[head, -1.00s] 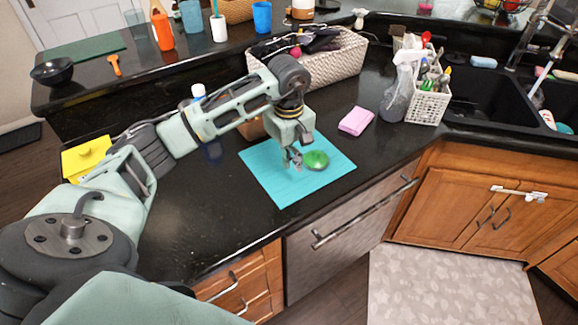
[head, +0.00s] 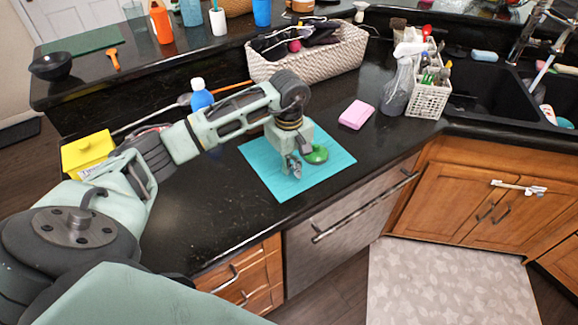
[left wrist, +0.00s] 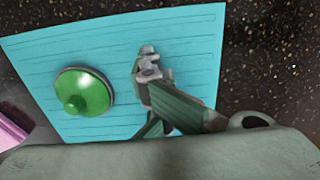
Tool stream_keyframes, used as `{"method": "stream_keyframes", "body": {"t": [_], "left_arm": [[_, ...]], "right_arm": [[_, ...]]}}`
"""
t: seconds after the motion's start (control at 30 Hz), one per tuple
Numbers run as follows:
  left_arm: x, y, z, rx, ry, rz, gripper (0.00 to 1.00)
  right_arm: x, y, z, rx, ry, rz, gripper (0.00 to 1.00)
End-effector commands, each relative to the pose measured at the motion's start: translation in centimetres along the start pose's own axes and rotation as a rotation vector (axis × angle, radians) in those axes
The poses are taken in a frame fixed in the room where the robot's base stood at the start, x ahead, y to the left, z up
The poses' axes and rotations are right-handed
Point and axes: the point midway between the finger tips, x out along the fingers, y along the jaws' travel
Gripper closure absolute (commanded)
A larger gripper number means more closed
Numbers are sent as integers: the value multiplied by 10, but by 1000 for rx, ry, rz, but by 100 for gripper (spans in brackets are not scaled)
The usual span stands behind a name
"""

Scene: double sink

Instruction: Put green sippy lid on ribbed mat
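The green sippy lid (head: 317,155) lies on the turquoise ribbed mat (head: 268,156), toward its right side, with its knob up. It also shows in the left wrist view (left wrist: 83,92), on the ribbed mat (left wrist: 190,30) near its edge. My left gripper (head: 294,168) points down over the mat, just left of the lid in the head view. In the left wrist view my left gripper (left wrist: 150,75) is apart from the lid, with bare mat between them. It holds nothing that I can see; its finger gap is unclear. My right gripper is out of view.
A pink sponge (head: 356,114) lies behind the mat. A woven basket (head: 325,59) stands farther back. A spray bottle (head: 397,92) and white caddy (head: 427,101) stand by the sink (head: 480,89). A blue bottle (head: 200,97) is behind my arm. The counter front left is clear.

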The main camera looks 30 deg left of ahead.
Motion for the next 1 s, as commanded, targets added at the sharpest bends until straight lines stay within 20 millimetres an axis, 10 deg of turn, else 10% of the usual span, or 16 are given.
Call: {"method": "stream_keyframes", "body": {"t": [0.4,1.0], "left_arm": [[-1,0,0,0,0,0,99],[0,-1,0,0,0,-3,46]], "right_arm": [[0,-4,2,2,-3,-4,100],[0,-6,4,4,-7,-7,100]]}}
